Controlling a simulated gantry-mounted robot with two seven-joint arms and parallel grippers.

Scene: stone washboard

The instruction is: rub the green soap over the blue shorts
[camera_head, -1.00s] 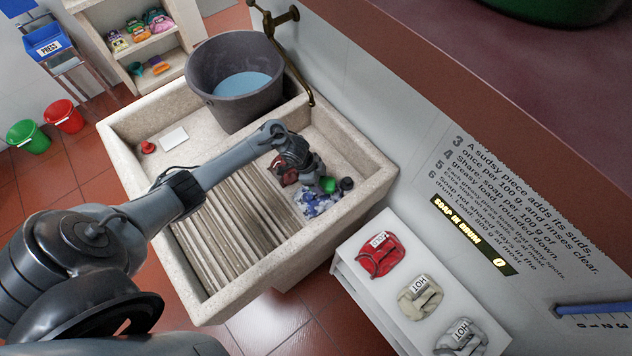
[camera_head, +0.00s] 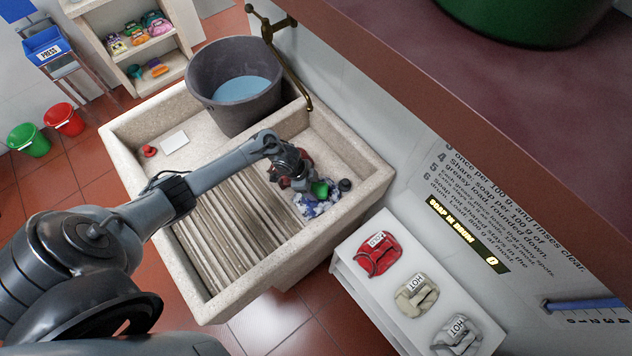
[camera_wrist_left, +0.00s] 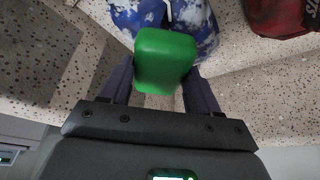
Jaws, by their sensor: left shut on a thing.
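My left gripper (camera_head: 316,185) reaches into the right end of the stone sink and is shut on the green soap (camera_head: 320,190). In the left wrist view the soap (camera_wrist_left: 165,60) sits between the two fingers. The blue shorts (camera_head: 316,209), blotched blue and white, lie crumpled on the sink floor by the soap. In the wrist view the shorts (camera_wrist_left: 200,22) show just beyond the soap, which covers part of them. I cannot tell whether soap and shorts touch. My right gripper is out of view.
The stone sink (camera_head: 130,137) has a ribbed washboard (camera_head: 215,238) left of the shorts. A grey tub of water (camera_head: 237,88) stands at its back. A red cloth item (camera_wrist_left: 285,16) and a small dark object (camera_head: 345,185) lie near the shorts. A white shelf (camera_head: 362,292) stands right.

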